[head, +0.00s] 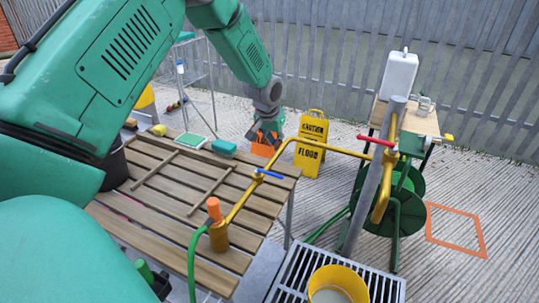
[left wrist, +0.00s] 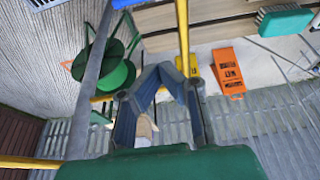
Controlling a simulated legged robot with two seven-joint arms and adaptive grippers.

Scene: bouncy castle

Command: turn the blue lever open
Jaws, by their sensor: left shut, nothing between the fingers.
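The blue lever (head: 269,173) sits on the yellow pipe (head: 240,202), which runs above the slatted wooden table. In the left wrist view, a bit of blue (left wrist: 124,3) shows at the top edge, perhaps the same lever. My left gripper (head: 264,136) is beyond the lever in the head view, past the table's far edge, apart from the lever. Its fingers (left wrist: 160,72) are shut with nothing between them, beside the yellow pipe (left wrist: 183,30) in the left wrist view. My right gripper is not in view.
A red lever (head: 376,140) and a grey post (head: 370,185) stand to the right, by a green hose reel (head: 404,205). A yellow caution sign (head: 313,140) stands behind the pipe. A yellow bucket (head: 340,281) is on the grate. A green brush (head: 224,147) lies on the table.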

